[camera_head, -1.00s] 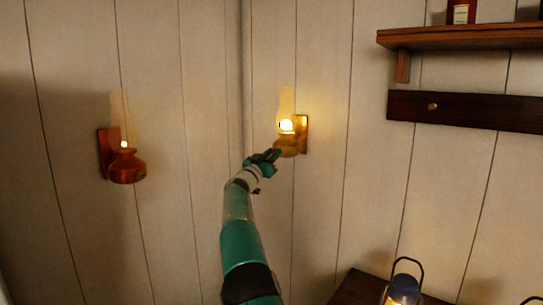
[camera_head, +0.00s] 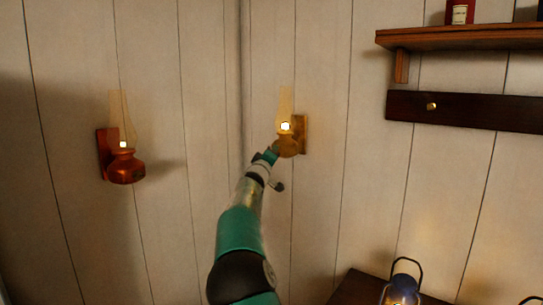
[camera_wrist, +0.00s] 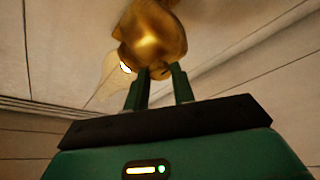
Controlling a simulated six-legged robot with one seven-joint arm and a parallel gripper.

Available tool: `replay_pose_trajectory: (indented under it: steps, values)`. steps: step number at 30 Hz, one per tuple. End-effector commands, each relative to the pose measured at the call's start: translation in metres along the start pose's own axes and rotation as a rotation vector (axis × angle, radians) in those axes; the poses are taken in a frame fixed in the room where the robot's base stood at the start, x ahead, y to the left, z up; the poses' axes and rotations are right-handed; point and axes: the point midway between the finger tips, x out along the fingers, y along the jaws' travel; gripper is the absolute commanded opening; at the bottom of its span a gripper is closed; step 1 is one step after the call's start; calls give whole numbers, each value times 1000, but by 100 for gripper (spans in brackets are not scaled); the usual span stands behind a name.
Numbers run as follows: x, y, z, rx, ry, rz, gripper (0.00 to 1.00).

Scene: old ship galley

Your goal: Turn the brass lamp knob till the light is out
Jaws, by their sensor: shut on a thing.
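The brass lamp (camera_head: 286,146) hangs on the wall right of the corner, with a clear glass chimney (camera_head: 286,104) above it. A small flame (camera_head: 285,127) still shows in the chimney. My gripper (camera_head: 270,156) is at the left front of the lamp's body. In the wrist view the lamp's brass body (camera_wrist: 152,38) fills the top middle, and the two green fingers of my gripper (camera_wrist: 160,74) reach up to its base. They are shut on the knob, which is mostly hidden between the fingertips.
A red-copper lamp (camera_head: 122,167) with a small flame hangs on the left wall. A wooden shelf (camera_head: 450,38) and a dark rail with a brass peg (camera_head: 431,106) are at the upper right. A lantern (camera_head: 402,289) stands on a dark wooden top at the lower right.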

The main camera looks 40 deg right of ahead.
Motion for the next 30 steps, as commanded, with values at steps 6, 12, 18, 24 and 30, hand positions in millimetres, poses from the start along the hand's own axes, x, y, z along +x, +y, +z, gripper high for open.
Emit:
replay_pose_trajectory:
  steps: [6,12,18,24,30]
  values:
    - [0,1,2,-165,-2,-71,2]
    - [0,2,1,-286,-2,-122,2]
    - [1,3,1,-400,-2,-170,2]
    - [1,4,1,-514,-3,-219,2]
    - [1,5,0,-632,-3,-267,2]
